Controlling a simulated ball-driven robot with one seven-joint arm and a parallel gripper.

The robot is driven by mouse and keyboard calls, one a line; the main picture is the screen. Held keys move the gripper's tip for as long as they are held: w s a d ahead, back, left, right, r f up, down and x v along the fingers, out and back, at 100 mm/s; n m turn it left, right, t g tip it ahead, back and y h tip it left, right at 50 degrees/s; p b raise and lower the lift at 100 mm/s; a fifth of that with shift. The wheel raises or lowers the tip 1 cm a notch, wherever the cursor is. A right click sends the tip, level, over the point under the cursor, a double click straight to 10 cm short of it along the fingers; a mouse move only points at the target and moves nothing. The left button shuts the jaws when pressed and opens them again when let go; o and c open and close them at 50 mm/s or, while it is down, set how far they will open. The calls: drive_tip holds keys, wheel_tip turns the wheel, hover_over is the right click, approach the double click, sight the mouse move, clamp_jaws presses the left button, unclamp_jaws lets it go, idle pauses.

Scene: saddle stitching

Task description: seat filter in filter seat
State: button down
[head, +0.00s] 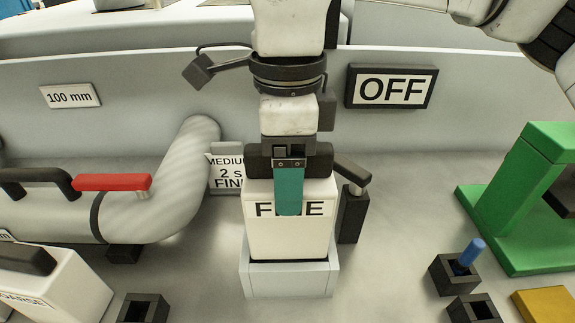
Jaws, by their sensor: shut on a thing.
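A white box-shaped filter (290,238) stands upright at the centre of the head view, its label partly covered but reading like "FINE". Its lower end is inside or directly behind the rim of a light grey filter seat (290,282); I cannot tell how deep it sits. My gripper (289,185) comes down from above and is shut on the top of the filter. A teal finger hangs over the front label.
A second white filter (45,285) marked "COARSE" is at lower left. A pipe (165,195) with a red lever (110,182) is left. An "OFF" sign (390,88) is on the wall. A green frame (510,215) and a blue peg (468,255) stand right.

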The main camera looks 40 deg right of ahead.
drive_tip(key=shift+f+b, duration=3.7)
drive_tip(key=shift+f, duration=0.6)
unclamp_jaws()
wheel_tip(320, 180, up, 11)
drive_tip(key=shift+w+d+f+p, duration=0.1)
drive_tip(key=shift+w+p, duration=0.05)
drive_tip(key=shift+p, duration=0.6)
